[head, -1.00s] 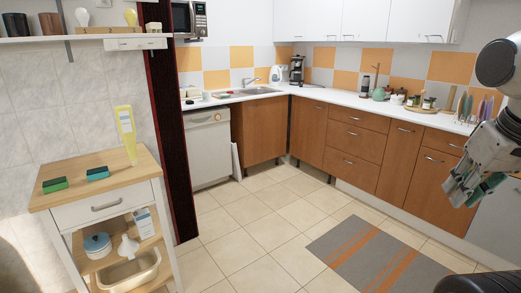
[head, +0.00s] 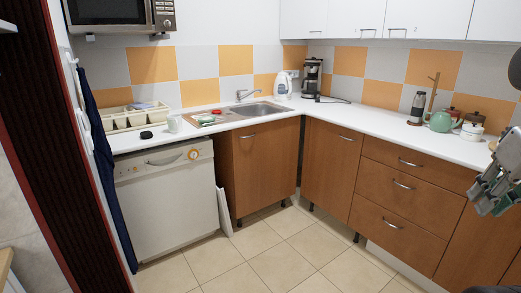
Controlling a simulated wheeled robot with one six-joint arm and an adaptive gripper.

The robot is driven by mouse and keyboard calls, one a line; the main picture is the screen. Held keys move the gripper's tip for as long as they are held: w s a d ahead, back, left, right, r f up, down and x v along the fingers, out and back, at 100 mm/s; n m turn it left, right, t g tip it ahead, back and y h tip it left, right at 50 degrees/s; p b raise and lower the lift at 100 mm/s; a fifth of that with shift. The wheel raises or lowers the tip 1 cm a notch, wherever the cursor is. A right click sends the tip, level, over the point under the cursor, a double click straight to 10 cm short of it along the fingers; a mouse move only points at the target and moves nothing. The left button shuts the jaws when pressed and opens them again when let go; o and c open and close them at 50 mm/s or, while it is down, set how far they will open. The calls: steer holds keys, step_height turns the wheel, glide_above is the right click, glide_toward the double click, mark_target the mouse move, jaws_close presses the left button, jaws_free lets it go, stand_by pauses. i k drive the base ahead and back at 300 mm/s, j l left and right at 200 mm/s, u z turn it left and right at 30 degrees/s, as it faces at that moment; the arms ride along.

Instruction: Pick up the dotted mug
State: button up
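A small pale cup or mug (head: 173,124) stands on the white counter, left of the sink. It is too small in the picture for me to tell whether it has dots. My gripper (head: 490,194) shows at the right edge of the head view, in front of the right-hand cabinets. It is far from the pale cup, and nothing is visibly held in it. Its angle does not show whether the fingers are open or shut.
A cream rack (head: 132,119), a dark round item (head: 146,135) and a small tray (head: 205,120) are near the cup. The sink (head: 256,110) is to its right. A white dishwasher (head: 170,195) stands below. The tiled floor (head: 265,260) ahead is clear.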

mark_target(174, 120)
steer(key=i+l+u, duration=0.1)
steer(key=i, duration=1.5)
steer(key=i+l+u, duration=0.2)
steer(key=i+u, duration=0.25)
steer(key=i, duration=0.2)
steer(key=i+l+u, duration=0.5)
steer(key=i, duration=0.15)
steer(key=i+l+u, duration=0.45)
steer(key=i+l, duration=0.1)
steer(key=l, duration=0.1)
